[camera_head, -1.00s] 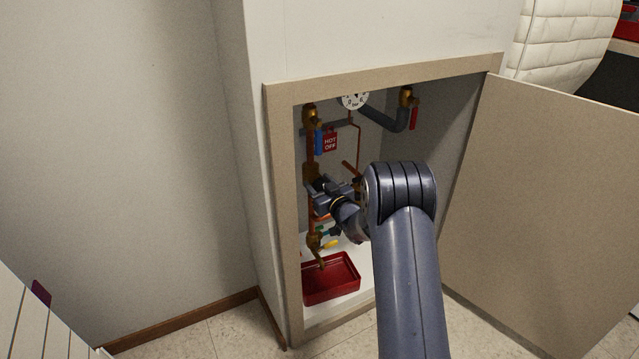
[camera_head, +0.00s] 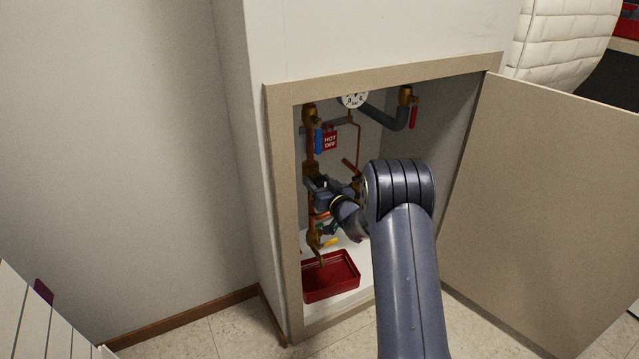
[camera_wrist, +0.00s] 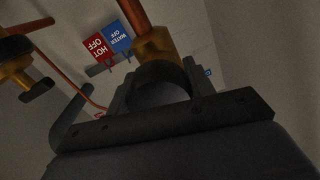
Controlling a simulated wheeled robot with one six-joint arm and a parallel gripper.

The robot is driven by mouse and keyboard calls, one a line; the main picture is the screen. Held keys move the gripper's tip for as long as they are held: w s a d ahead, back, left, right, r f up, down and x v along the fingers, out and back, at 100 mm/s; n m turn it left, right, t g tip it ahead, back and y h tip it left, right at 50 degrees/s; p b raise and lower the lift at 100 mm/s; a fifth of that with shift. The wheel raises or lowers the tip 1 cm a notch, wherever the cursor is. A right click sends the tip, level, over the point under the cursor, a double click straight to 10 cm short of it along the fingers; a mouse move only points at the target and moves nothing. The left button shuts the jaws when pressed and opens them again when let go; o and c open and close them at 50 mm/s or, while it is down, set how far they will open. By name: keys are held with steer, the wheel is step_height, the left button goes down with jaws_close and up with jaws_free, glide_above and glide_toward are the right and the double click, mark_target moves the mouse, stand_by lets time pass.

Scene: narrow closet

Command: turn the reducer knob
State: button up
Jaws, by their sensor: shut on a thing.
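The reducer knob (camera_wrist: 160,82) is a dark round cap in the wrist view, on a brass body (camera_wrist: 152,45) in a copper pipe. My gripper (camera_wrist: 158,92) is shut on the knob, one finger at each side. In the head view my gripper (camera_head: 320,190) reaches into the open cabinet at the left pipe. There the knob is hidden by my gripper, and the brass body (camera_head: 310,170) shows just behind it.
A pressure gauge (camera_head: 354,99), a red HOT OFF tag (camera_head: 330,140) and a red-handled valve (camera_head: 413,117) are above. A red tray (camera_head: 333,277) sits on the cabinet floor. The cabinet frame (camera_head: 281,220) is close at left; the open door (camera_head: 550,200) stands at right.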

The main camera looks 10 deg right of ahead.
steer(key=o, duration=1)
steer(key=shift+c, duration=0.2)
steer(key=p+v, duration=0.2)
steer(key=v, duration=0.8)
steer(key=shift+s+d, duration=0.15)
steer(key=shift+s, duration=0.25)
steer(key=b+x, duration=0.2)
steer(key=x, duration=0.9)
steer(key=shift+s, duration=0.15)
